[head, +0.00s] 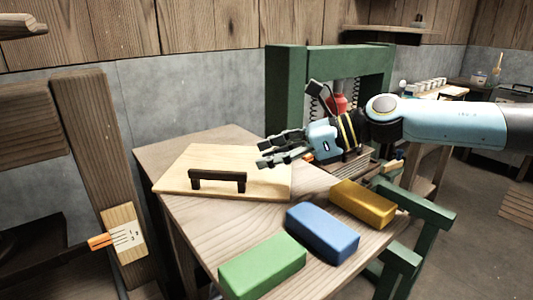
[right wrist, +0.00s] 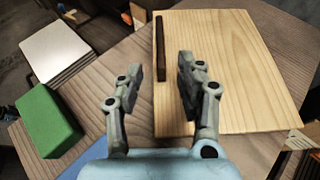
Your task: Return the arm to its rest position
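My right gripper (head: 268,152) comes in from the right in the head view, above the wooden table (head: 220,228). In the right wrist view its two fingers (right wrist: 160,75) stand apart with nothing between them. Below and beyond it lies a pale wooden board (head: 225,160) with a dark handle (head: 217,175); the board (right wrist: 235,60) and handle (right wrist: 160,50) also show in the right wrist view. The gripper does not hold the handle. My left gripper is not in view.
A green block (head: 262,266), a blue block (head: 322,232) and a yellow block (head: 362,203) lie along the table's near right edge. A green frame (head: 287,90) stands behind my right arm. A wooden post (head: 100,140) with a labelled plate (head: 124,232) stands left.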

